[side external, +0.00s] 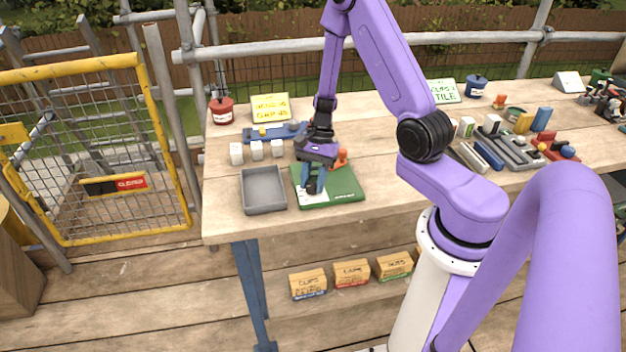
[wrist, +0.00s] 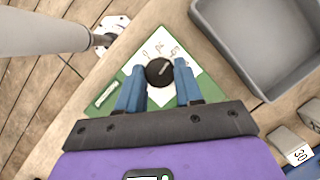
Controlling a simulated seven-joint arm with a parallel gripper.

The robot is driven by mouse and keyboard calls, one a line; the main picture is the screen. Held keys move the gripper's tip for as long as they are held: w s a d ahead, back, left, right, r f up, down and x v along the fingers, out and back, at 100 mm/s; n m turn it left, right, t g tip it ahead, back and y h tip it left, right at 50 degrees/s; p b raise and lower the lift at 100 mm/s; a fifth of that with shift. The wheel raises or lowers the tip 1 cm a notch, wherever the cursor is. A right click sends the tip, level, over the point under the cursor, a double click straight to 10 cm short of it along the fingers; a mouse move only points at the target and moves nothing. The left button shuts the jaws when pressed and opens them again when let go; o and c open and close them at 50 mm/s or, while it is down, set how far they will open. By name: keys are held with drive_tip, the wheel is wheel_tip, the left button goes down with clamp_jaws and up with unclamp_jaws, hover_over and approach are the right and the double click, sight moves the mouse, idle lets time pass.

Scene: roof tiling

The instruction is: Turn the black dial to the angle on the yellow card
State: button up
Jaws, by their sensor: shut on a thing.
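The black dial (wrist: 159,72) sits on a white scale plate (wrist: 178,50) with markings, on a green board (wrist: 75,100). A pale line on the dial's top points to the upper right in the wrist view; the markings are too small to read surely. My gripper (wrist: 160,74) has its blue fingers on either side of the dial and is shut on it. In the side external view my gripper (side external: 313,186) is down at the green board (side external: 340,190) and hides most of the dial. The yellow card (side external: 270,107) stands at the back left of the table; its writing is not clearly legible.
A grey tray (side external: 264,190) lies just left of the board. Several white blocks (side external: 257,150) and a blue holder (side external: 270,133) lie behind it. An orange piece (side external: 342,155) is at the board's back edge. A red pot (side external: 221,110) stands at the back left.

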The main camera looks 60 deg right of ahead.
drive_tip(key=shift+w+d, duration=0.1)
drive_tip(key=o, duration=1)
drive_tip(key=shift+o, duration=0.2)
drive_tip(key=v, duration=1.7)
drive_tip(key=shift+r, duration=0.3)
